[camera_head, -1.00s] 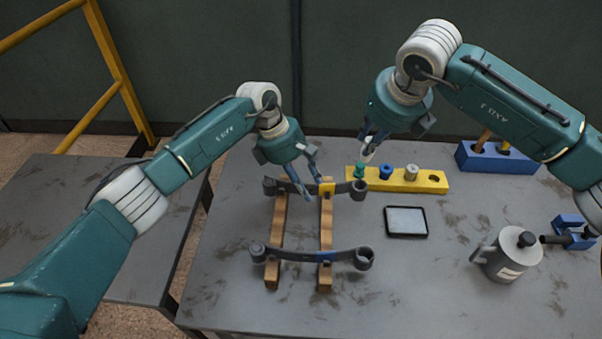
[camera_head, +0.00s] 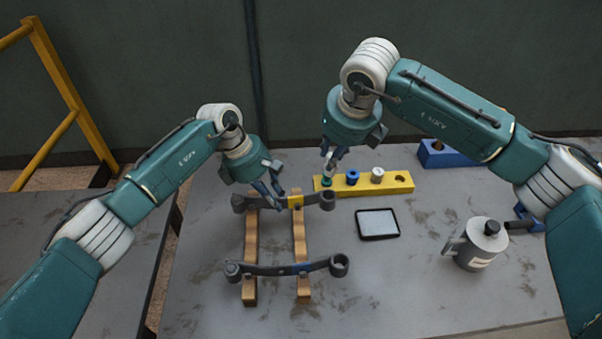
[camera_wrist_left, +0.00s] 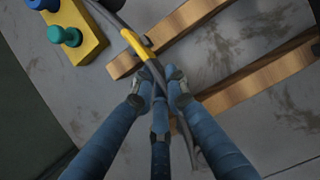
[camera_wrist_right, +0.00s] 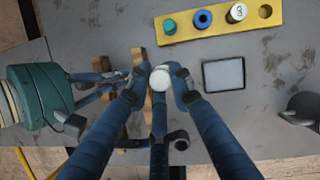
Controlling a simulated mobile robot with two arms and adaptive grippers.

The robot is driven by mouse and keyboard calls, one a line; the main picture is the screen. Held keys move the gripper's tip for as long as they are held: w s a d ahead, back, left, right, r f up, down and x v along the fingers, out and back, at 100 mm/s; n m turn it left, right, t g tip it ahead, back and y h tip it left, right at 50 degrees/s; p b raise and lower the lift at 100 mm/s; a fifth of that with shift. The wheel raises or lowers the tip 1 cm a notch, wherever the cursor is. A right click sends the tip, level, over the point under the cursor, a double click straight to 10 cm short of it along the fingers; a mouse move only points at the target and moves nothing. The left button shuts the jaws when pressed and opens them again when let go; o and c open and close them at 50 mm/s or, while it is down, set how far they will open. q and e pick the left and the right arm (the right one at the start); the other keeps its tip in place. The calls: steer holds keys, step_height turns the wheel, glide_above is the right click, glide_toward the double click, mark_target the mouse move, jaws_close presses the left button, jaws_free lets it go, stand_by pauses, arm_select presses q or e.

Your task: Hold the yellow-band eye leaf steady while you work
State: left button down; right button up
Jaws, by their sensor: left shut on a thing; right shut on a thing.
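The yellow-band eye leaf (camera_head: 318,202) is a dark grey curved bar with a round eye at its right end. It lies across two wooden bars (camera_head: 300,235). My left gripper (camera_head: 273,199) is shut on it just left of the yellow band; the left wrist view shows the fingers on the grey bar beside the band (camera_wrist_left: 136,43). My right gripper (camera_head: 330,162) is shut on a small white round piece (camera_wrist_right: 161,78). It holds this raised, near the leaf's right eye and the green bushing (camera_head: 326,182). The fingers hide part of the piece.
A yellow block (camera_head: 396,184) carries green, blue and white bushings and has an empty hole at right. A blue-band leaf (camera_head: 272,269) lies nearer on the wooden bars. A dark-framed tablet (camera_head: 377,223), grey can (camera_head: 480,244) and blue block (camera_head: 437,156) are to the right.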

mark_target(331, 176)
steer(key=shift+f, duration=0.55)
steer(key=shift+f, duration=2.55)
steer(key=shift+s+f, duration=0.15)
steer(key=shift+f, duration=1.4)
steer(key=o, duration=1.5)
steer(key=shift+c, duration=0.2)
steer(key=shift+r, duration=0.1)
steer(key=shift+r, duration=3.5)
